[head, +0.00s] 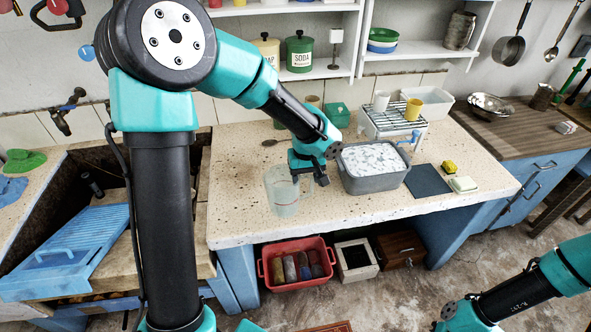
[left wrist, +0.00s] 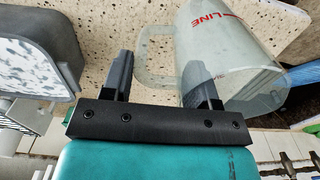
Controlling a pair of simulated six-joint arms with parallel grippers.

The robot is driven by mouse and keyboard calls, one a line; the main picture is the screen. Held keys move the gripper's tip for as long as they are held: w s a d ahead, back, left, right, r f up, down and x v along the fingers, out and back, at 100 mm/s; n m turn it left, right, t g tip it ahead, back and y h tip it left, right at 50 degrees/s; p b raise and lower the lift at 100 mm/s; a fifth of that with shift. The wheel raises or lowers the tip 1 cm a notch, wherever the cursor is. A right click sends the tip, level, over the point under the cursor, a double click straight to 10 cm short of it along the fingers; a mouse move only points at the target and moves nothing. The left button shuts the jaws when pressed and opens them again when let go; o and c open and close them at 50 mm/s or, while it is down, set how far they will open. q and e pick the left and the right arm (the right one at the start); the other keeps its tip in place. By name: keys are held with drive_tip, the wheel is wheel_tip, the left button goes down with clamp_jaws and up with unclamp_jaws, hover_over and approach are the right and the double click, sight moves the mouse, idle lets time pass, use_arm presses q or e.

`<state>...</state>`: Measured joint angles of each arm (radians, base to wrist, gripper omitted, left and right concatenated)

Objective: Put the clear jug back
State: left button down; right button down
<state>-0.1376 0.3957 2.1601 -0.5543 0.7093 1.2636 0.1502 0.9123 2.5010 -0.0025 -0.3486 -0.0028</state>
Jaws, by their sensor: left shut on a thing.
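The clear jug (head: 283,197) is upright at the left part of the speckled stone counter, near its front. I cannot tell whether its base touches the stone. My left gripper (head: 308,178) is at the jug's right side, shut on its handle. In the left wrist view the jug (left wrist: 228,60), with red lettering, lies to the right, and its handle passes between the fingers of my left gripper (left wrist: 157,65). My right arm enters at the lower right of the head view; its gripper is out of the frame.
A grey tub of suds (head: 378,184) stands close right of my left gripper. The stone trough with a blue washboard (head: 75,250) is left. Bare counter lies before the tub.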

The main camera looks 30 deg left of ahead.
use_arm(q)
drive_tip(key=w+a+f, duration=0.1)
drive_tip(key=w+a, duration=0.5)
drive_tip(key=w, duration=0.6)
drive_tip(key=shift+w+a+f, duration=0.15)
drive_tip(key=shift+w, duration=0.15)
drive_tip(key=shift+w+a+f, duration=0.1)
drive_tip(key=shift+w+f, duration=0.1)
drive_tip(key=shift+f, duration=0.7)
drive_tip(key=shift+w+a+f, duration=0.1)
drive_tip(key=shift+w+f, duration=0.05)
drive_tip(key=shift+f, duration=0.9)
drive_tip(key=shift+c, duration=1.9)
unclamp_jaws()
